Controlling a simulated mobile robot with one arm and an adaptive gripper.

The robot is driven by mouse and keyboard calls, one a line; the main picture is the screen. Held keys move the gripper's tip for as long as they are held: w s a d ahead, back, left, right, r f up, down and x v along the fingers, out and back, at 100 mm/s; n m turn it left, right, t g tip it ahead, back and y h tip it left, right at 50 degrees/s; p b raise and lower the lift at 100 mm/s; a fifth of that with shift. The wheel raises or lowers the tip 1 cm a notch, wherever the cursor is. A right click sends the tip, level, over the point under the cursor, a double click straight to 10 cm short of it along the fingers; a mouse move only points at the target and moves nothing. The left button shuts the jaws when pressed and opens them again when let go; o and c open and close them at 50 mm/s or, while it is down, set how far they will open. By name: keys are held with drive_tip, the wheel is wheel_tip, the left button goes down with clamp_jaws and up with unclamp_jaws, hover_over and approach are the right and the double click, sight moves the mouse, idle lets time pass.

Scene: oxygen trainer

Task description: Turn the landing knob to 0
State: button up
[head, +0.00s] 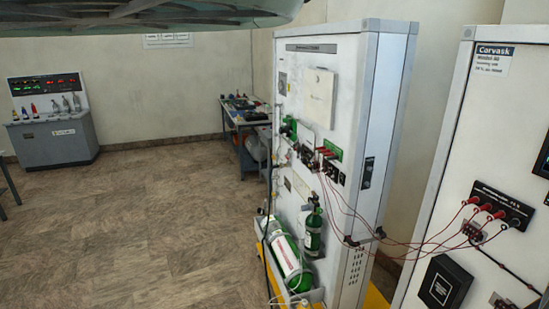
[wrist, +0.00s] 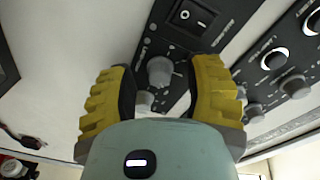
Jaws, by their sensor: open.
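In the wrist view my gripper (wrist: 162,72) is open, with one ridged yellow finger on each side of a grey knob (wrist: 159,69) on a dark control panel. The knob lies between the fingertips, nearer the right one in the picture, and I see no clear contact. A lighter round part (wrist: 145,98) shows just below it, partly hidden by my gripper's body. The panel's labels are too small and blurred to read, so I cannot tell which knob is the landing knob or its setting. My gripper does not show in the head view.
A black rocker switch (wrist: 190,15) sits above the knob. A second dark panel (wrist: 272,75) with several knobs lies close to the right finger. Open floor (head: 130,230) lies left.

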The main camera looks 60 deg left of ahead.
clamp_jaws()
idle(0.3)
drive_tip(key=shift+n, duration=0.4)
drive_tip(key=shift+f+n+t+y+b, duration=0.2)
drive_tip(key=shift+n+b, duration=0.55)
drive_tip(key=shift+n, duration=3.75)
drive_tip(key=shift+r+n+t+y+b, duration=0.2)
drive_tip(key=shift+n+b, duration=0.6)
drive_tip(key=shift+n, duration=3.7)
drive_tip(key=shift+f+n+y+b, duration=0.1)
drive_tip(key=shift+n+y+b, duration=0.45)
drive_tip(key=shift+n, duration=3.95)
drive_tip(key=shift+h, duration=0.25)
